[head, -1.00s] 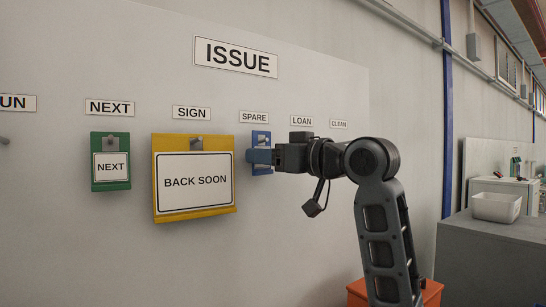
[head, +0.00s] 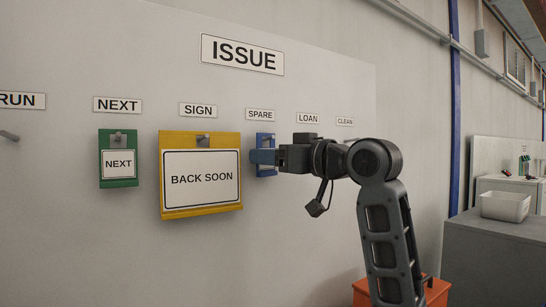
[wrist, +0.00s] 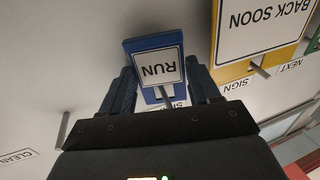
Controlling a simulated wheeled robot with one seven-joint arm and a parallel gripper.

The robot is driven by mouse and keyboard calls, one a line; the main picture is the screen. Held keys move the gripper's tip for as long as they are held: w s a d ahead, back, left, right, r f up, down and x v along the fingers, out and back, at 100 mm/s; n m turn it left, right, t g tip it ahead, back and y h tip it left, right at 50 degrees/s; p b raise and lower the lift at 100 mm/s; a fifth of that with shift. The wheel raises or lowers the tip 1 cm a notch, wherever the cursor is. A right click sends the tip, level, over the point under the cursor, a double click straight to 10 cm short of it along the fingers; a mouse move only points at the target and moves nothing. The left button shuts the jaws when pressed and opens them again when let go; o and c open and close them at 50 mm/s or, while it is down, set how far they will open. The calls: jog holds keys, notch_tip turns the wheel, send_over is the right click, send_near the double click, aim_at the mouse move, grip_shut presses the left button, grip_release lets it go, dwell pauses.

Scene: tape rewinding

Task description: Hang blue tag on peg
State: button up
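The blue tag (wrist: 154,41), with a white RUN label, is at the SPARE peg on the wall board. It shows upside down in the wrist view, and partly behind my gripper in the head view (head: 265,139). A grey peg (wrist: 166,97) shows at the tag's hanging end. My gripper (head: 263,156) reaches the board from the right. Its fingers lie on both sides of the tag, in the wrist view too (wrist: 161,85). I cannot tell whether they press on it, or whether the tag is fully on the peg. The RUN peg (head: 9,136) at far left is bare.
A yellow BACK SOON sign (head: 201,208) hangs close to the left of my gripper. A green NEXT tag (head: 118,182) hangs further left. A bare peg (wrist: 63,129) is on the tag's other side. A grey bench with a white bin (head: 505,206) stands at the right.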

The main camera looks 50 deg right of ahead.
jog(key=o, duration=0.4)
jog(key=shift+o, duration=0.2)
jog(key=s+b, duration=0.1)
jog(key=s, duration=0.7)
jog(key=shift+a+f, duration=0.15)
